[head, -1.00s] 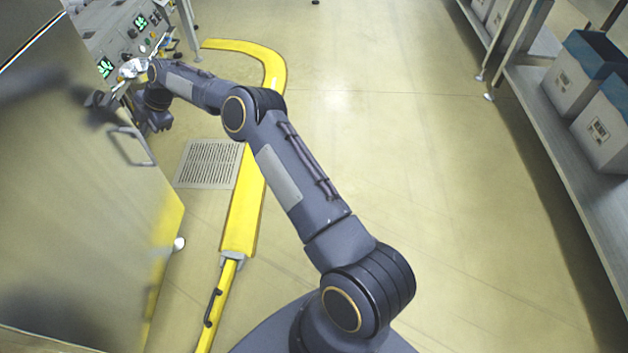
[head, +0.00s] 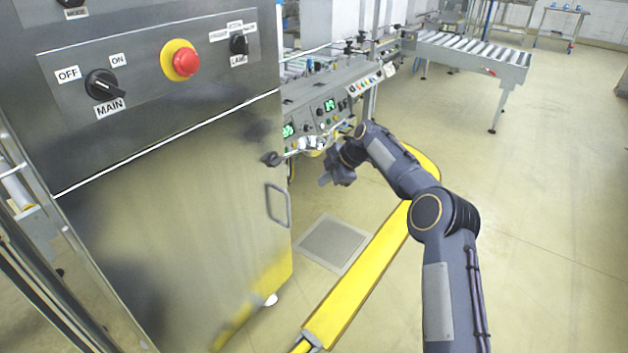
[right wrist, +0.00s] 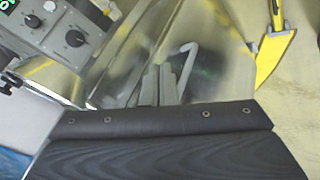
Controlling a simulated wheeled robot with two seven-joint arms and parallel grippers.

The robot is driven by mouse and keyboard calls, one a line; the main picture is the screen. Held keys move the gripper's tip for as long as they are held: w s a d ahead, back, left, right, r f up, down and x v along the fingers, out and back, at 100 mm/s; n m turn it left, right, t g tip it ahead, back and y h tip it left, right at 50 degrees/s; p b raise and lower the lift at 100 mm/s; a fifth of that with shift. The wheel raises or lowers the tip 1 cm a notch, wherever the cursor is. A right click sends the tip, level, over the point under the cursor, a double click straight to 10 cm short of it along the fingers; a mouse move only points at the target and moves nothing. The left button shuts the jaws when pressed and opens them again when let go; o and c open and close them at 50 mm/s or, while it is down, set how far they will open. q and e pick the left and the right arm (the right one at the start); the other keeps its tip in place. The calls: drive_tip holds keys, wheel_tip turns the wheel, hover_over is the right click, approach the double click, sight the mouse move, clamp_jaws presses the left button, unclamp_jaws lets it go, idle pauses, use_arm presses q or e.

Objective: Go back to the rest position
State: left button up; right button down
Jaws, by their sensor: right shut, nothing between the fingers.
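My right arm reaches forward in the head view, and its dark gripper (head: 326,180) hangs in front of the steel machine, near the control panel (head: 325,105) and above and to the right of the door handle (head: 278,205). In the right wrist view the two grey fingers (right wrist: 158,84) are together, with nothing between them. Part of a panel with black knobs (right wrist: 75,38) shows at the upper left there. My left gripper is in neither view.
The steel cabinet (head: 170,210) with a red button (head: 181,60) fills the left. A yellow floor guard (head: 365,265) runs beneath my right arm, beside a floor grate (head: 332,244). A roller conveyor (head: 470,52) stands at the back. The floor at right is clear.

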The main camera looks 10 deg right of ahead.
drive_tip(key=s+d+r+m+h, duration=0.1)
drive_tip(key=s+r+m, duration=0.3)
drive_tip(key=s+r, duration=0.55)
drive_tip(key=s+d+r+m, duration=0.2)
drive_tip(key=s+r+m, duration=0.2)
drive_tip(key=s+r, duration=0.55)
drive_tip(key=s+a+f+m, duration=0.1)
drive_tip(key=s+f+m, duration=0.3)
drive_tip(key=s, duration=0.7)
drive_tip(key=s+f+m+t, duration=0.1)
drive_tip(key=s+f+m, duration=0.35)
drive_tip(key=s, duration=0.55)
drive_tip(key=s+a+f+m, duration=0.1)
drive_tip(key=s+f+m, duration=0.3)
drive_tip(key=s, duration=0.7)
wheel_tip(320, 180, up, 20)
drive_tip(key=p, duration=2)
drive_tip(key=shift+h, duration=0.4)
drive_tip(key=shift+d, duration=0.1)
